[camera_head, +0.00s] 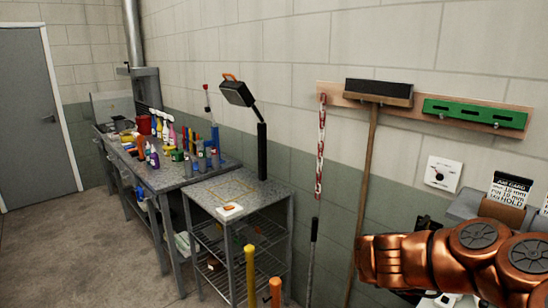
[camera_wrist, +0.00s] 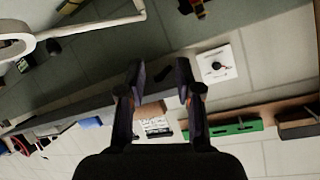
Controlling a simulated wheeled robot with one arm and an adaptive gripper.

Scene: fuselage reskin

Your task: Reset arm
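My copper-coloured arm (camera_head: 440,258) reaches in from the right edge of the head view, in front of the wall. I cannot make out the gripper clearly in that view. In the wrist view my gripper (camera_wrist: 160,78) shows two dark fingers spread apart. I see nothing held between them. The wrist picture is turned over, with wall fittings below and beyond the fingers.
A broom (camera_head: 366,170) hangs from a wooden rail beside a green holder (camera_head: 474,113), which also shows in the wrist view (camera_wrist: 228,128). A white wall switch (camera_head: 443,174) is near my arm. A wire-shelf cart (camera_head: 240,195) and cluttered workbench (camera_head: 160,178) stand left. Floor at left is clear.

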